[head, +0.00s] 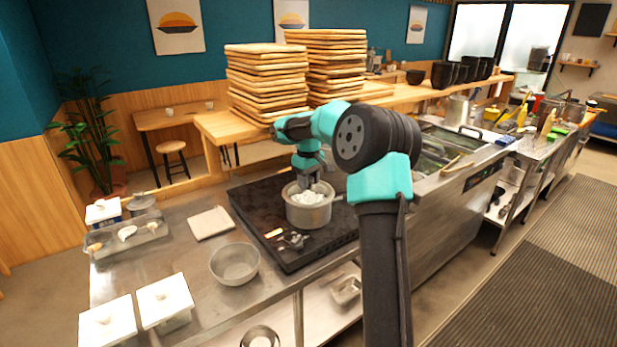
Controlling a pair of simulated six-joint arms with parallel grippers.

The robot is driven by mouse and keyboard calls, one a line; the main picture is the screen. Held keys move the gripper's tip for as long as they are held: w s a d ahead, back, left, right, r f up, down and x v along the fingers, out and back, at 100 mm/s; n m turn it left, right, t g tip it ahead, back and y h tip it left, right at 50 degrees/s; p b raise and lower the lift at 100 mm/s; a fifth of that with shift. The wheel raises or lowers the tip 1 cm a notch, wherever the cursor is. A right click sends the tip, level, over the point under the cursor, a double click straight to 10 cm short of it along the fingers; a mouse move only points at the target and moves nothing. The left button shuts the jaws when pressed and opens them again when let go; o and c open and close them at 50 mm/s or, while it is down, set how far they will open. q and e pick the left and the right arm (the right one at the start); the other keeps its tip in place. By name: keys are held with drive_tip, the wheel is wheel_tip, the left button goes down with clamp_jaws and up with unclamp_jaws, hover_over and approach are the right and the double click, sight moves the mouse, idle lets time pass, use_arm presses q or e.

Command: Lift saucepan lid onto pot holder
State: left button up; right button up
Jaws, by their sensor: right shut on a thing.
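The grey metal saucepan (309,213) stands on the black stove top in the middle of the head view. My right gripper (308,187) points down at the saucepan's top and is shut on the saucepan lid there. The lid is small in the picture and mostly hidden by my gripper, so I cannot tell whether it still touches the rim. Pale white shapes (307,197) show at the saucepan's mouth. A flat beige square, the pot holder (210,223), lies bare on the metal counter left of the stove. My left gripper is not in view.
A grey bowl (234,265) sits in front of the pot holder. Two white-lidded containers (165,300) stand at the front left, and a tray with scoops (127,240) at the far left. Stacked wooden trays (266,80) rise behind the stove.

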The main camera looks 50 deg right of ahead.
drive_tip(key=s+a+r, duration=0.1)
drive_tip(key=s+a, duration=0.6)
drive_tip(key=a, duration=0.1)
idle(0.6)
